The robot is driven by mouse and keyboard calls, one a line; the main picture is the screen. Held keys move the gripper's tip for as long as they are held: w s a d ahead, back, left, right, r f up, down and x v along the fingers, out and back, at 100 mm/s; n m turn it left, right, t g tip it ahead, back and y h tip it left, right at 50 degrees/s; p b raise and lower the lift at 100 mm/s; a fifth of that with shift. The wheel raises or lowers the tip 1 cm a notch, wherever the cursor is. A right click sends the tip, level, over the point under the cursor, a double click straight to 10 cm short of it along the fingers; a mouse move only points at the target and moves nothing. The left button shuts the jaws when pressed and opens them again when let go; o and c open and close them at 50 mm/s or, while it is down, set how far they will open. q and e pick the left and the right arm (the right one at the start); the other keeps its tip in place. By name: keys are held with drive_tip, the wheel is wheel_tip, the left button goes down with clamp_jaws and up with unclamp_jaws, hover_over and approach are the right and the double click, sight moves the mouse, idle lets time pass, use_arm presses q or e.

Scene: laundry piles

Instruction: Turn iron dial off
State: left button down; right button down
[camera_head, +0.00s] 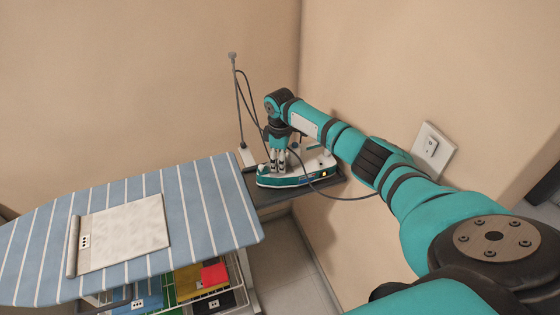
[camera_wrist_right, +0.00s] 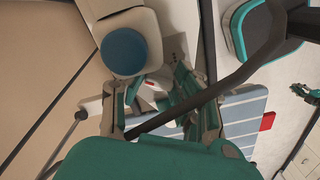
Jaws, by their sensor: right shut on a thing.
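The iron (camera_head: 292,180) is teal and white, with a small yellow-orange patch near its right end. It rests on a dark shelf beside the ironing board. My right gripper (camera_head: 279,168) points down over the left part of the iron, its fingers shut on a part of it. The fingers hide that part in the head view, and I cannot make out the dial there. In the right wrist view, the right gripper's fingers (camera_wrist_right: 160,115) stand on either side of small white and teal parts with a red mark. My left gripper is not in view.
The blue striped ironing board (camera_head: 212,205) stands at left with a pale folded cloth (camera_head: 124,233) on it. Colored items fill a rack (camera_head: 247,272) below. A dark cord (camera_head: 325,193) loops around the iron and my arm. A wall switch (camera_head: 432,148) is at right.

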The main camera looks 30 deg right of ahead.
drive_tip(key=n, duration=0.6)
drive_tip(key=shift+w+n, duration=0.15)
drive_tip(key=shift+n, duration=0.15)
idle(0.3)
drive_tip(key=c, duration=1.3)
unclamp_jaws()
drive_tip(key=shift+o, duration=0.2)
drive_tip(key=shift+r, duration=0.25)
wheel_tip(320, 180, up, 12)
drive_tip(key=shift+f, duration=0.15)
